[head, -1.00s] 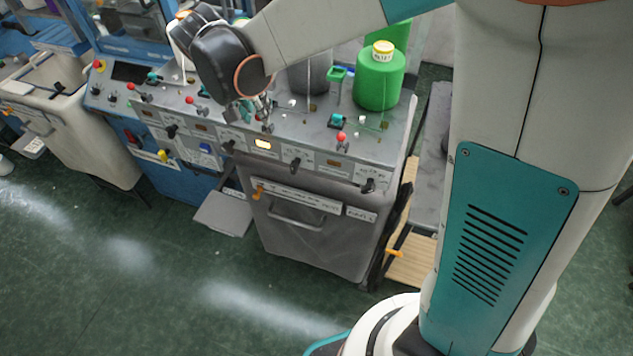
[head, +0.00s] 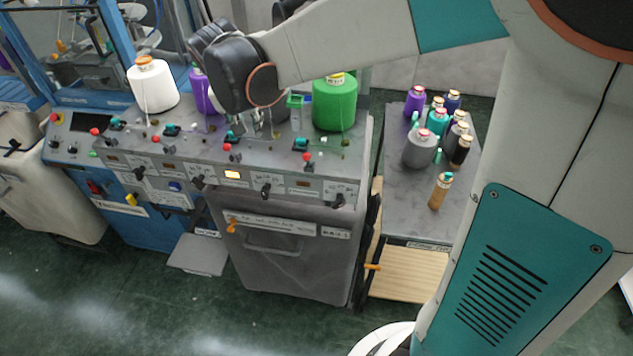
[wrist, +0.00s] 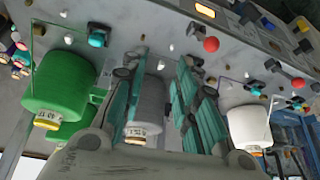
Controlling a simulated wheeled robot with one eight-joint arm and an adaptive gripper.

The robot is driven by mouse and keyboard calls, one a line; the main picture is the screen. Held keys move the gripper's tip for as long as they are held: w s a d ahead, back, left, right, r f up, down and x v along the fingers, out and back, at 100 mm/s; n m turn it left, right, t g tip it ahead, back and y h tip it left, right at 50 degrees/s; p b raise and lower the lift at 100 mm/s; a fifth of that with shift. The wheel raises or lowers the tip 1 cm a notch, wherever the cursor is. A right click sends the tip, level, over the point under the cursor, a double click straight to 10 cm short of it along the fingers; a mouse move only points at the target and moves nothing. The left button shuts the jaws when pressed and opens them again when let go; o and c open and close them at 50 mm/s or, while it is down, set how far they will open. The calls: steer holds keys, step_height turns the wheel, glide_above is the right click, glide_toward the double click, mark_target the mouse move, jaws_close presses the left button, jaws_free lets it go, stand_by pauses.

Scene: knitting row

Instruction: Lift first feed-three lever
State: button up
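The grey feed panel (head: 140,150) carries a row of red-knobbed levers. One red-knobbed lever (head: 227,147) stands just above a lit amber window (head: 232,174); the wrist view shows this red knob (wrist: 211,44) near the lit window (wrist: 205,10). Another red-knobbed lever (head: 307,156) stands to its right. I cannot read which is feed three. My gripper (head: 254,128) hangs over the back of the panel, behind the lever by the lit window. In the wrist view its teal fingers (wrist: 163,75) are apart, with nothing held between them; a grey yarn cone (wrist: 150,103) shows beyond.
A green cone (head: 335,105) stands right of my gripper, a purple cone (head: 200,92) and a white cone (head: 152,88) left. Black front levers (head: 265,191) line the panel's face. A side table (head: 400,215) with several small cones stands at right. Thin yarns rise near the gripper.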

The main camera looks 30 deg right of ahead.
steer(key=s+d+f+n+t+y+b, duration=0.1)
steer(key=s+d+f+n+b, duration=0.1)
steer(key=s+f+b, duration=0.7)
steer(key=s+d+f+n+t+y+b, duration=0.1)
steer(key=s+d+f+n+b, duration=0.1)
steer(key=s+f+b, duration=0.7)
steer(key=s+n+b, duration=0.1)
steer(key=s, duration=0.4)
steer(key=shift+d+n, duration=0.15)
steer(key=shift+n, duration=0.25)
